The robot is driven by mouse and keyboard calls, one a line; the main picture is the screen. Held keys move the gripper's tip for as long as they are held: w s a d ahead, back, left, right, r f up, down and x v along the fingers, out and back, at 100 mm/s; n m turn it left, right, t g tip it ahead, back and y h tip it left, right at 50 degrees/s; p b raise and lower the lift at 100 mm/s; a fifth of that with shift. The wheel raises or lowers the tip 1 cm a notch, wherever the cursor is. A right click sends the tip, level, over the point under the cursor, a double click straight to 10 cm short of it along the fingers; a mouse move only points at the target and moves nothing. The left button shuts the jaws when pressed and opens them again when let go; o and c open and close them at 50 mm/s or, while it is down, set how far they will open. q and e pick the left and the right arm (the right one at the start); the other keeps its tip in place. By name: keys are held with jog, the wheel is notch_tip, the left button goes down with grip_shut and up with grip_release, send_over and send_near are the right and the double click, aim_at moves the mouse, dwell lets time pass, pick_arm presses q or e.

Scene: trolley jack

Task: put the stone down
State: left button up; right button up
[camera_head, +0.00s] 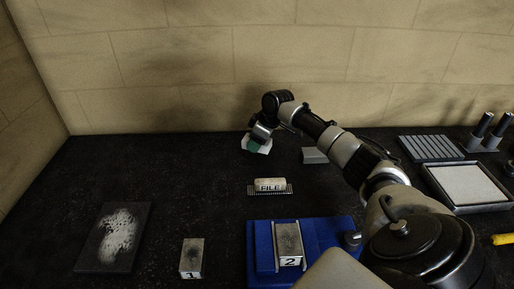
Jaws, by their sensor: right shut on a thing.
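My right gripper (258,136) is at the back of the dark bench, near the wall, with its arm reaching in from the lower right. It is shut on a small green and white block (257,146), which may be the stone; the fingers partly hide it. I cannot tell whether the block touches the bench. A grey block marked 1 (192,254) stands on the bench at the front. A similar block marked 2 (289,240) sits in a blue holder (260,241). My left gripper is not in view.
A piece labelled FILE (269,187) lies mid-bench. A small grey block (314,156) is right of the gripper. A dark plate with pale powder (118,235) lies front left. A ribbed plate (430,148) and framed tray (468,185) are right. The back left is clear.

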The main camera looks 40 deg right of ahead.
aim_at(257, 157)
notch_tip(257, 157, down, 3)
jog(key=shift+f+p, duration=0.15)
jog(key=shift+p, duration=0.35)
jog(key=shift+f, duration=0.2)
jog(key=shift+f, duration=0.2)
jog(key=o, duration=0.9)
jog(key=shift+r, duration=0.1)
jog(key=shift+s+r, duration=0.1)
jog(key=shift+r, duration=0.1)
jog(key=b+v, duration=0.2)
jog(key=v, duration=0.9)
jog(key=shift+r, duration=0.35)
jog(key=shift+s, duration=0.15)
